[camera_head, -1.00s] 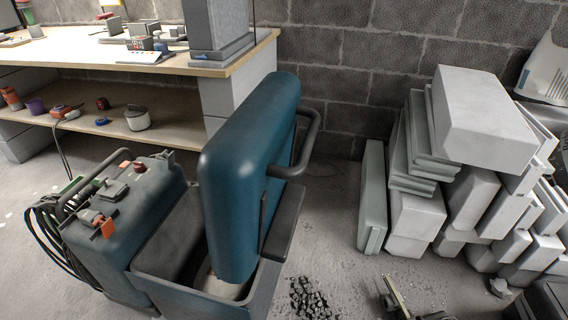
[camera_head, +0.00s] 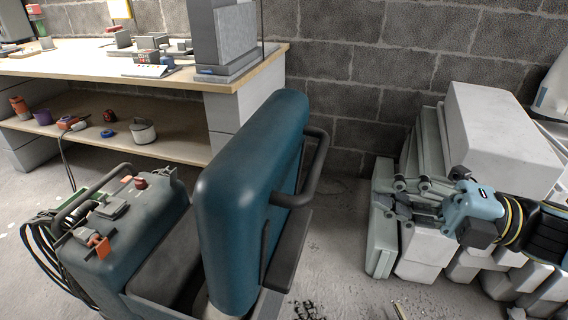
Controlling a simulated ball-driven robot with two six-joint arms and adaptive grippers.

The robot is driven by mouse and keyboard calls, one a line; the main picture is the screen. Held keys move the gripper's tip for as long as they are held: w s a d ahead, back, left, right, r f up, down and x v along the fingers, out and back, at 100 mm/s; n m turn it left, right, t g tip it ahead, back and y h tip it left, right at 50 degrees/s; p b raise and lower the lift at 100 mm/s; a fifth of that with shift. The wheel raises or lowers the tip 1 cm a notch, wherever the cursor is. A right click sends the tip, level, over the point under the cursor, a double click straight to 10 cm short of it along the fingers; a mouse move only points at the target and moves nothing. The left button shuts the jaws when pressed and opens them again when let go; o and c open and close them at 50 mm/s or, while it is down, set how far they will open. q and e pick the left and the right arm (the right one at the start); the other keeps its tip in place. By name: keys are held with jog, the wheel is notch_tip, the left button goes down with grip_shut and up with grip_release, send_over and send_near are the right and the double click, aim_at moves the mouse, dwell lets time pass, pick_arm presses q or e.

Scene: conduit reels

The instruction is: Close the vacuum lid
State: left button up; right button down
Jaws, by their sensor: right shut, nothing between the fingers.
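The vacuum's teal lid (camera_head: 238,190) stands raised and steeply tilted over the vacuum body (camera_head: 130,240) in the lower left. A dark bar handle (camera_head: 312,175) sticks out from the lid's right side. Part of the opening below the lid is hidden by it. My right gripper (camera_head: 384,190) reaches in from the right, shut and empty, its fingers pointing left toward the lid. It is apart from the lid and handle, with a gap of floor and wall between them in the picture. My left gripper is not in view.
Stacked pale blocks (camera_head: 500,135) stand on the right, behind my right arm. A wooden workbench (camera_head: 110,72) with tools and pots on its lower shelf is at the back left. Black cables (camera_head: 45,250) hang at the vacuum's left. Floor between lid and blocks is mostly clear.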

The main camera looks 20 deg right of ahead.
aim_at(276, 161)
jog(key=x, duration=1.3)
jog(key=shift+w+a, duration=0.2)
